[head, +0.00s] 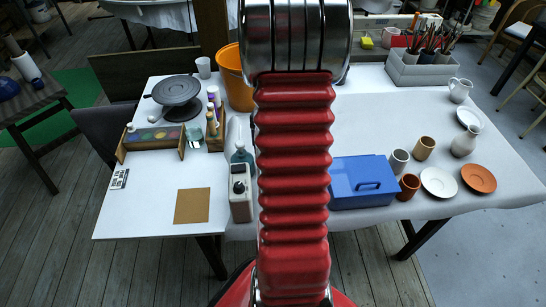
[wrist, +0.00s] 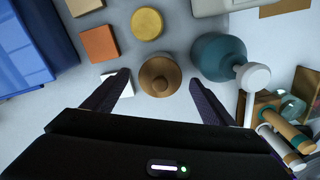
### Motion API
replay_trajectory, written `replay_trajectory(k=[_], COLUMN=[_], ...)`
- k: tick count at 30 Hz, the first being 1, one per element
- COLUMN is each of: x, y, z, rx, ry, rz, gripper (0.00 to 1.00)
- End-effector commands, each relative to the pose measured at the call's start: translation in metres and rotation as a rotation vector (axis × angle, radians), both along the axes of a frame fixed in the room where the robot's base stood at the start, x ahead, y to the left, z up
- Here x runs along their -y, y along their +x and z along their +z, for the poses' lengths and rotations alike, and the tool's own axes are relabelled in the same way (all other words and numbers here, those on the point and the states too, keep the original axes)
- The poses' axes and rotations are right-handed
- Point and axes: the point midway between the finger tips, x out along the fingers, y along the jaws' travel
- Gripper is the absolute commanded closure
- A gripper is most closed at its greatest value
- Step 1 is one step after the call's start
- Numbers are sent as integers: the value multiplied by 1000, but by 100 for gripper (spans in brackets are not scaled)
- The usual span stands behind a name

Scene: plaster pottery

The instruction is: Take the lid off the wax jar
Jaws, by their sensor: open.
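A round brown lid with a small knob (wrist: 160,76) shows from above in the wrist view; I take it to be the wax jar's lid. The jar body under it is hidden or cannot be told apart from this angle. My gripper (wrist: 158,80) is open, with one dark finger on each side of the lid and gaps between. Nothing is visibly gripped. I cannot tell how high the fingers are over it. In the head view my arm hides both the jar and the gripper.
A teal bottle with a white top (wrist: 219,57) stands close by the right finger. A white block (wrist: 116,84) lies by the left finger, near orange (wrist: 100,43) and yellow (wrist: 147,24) pieces. A blue box (head: 362,182) and a pale device (head: 240,194) flank the area.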

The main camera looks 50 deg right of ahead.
Motion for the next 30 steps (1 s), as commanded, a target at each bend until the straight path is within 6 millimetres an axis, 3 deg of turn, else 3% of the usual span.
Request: replay_trajectory(k=[19, 30], x=[0, 0], y=[0, 0], z=[0, 7], rx=[0, 0], ry=[0, -1], rz=[0, 0], gripper=[66, 66])
